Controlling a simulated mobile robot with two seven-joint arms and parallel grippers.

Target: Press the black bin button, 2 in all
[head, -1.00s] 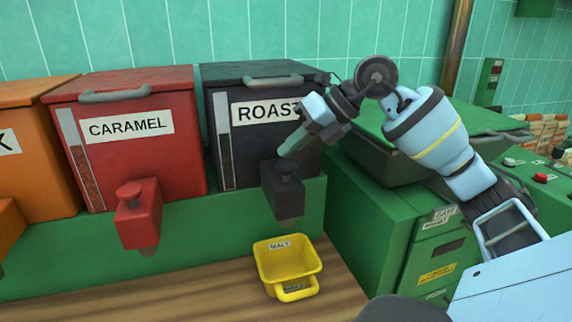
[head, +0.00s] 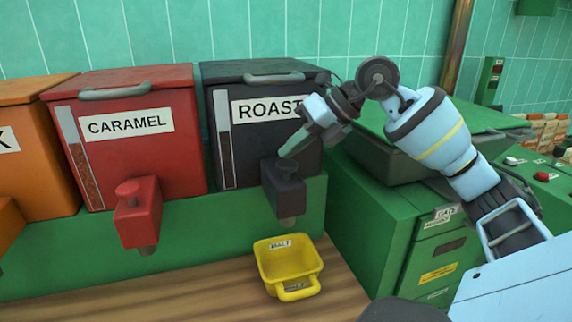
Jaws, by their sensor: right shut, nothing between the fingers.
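The black bin (head: 244,160) carries a ROAST label and stands right of the red bin. Its dispenser with the black button (head: 286,168) sticks out at the bin's front. My right gripper (head: 285,154) is shut and empty, pointing down and left, with its tip just above the button. I cannot tell whether the tip touches the button. A yellow scoop (head: 288,264) marked MALT sits on the wooden counter below the black spout. My left gripper is not in view.
The red CARAMEL bin (head: 150,165) with its own dispenser (head: 137,212) stands to the left, with an orange bin (head: 45,160) beyond it. A green machine (head: 370,220) stands at the right. The wooden counter (head: 170,290) is clear left of the scoop.

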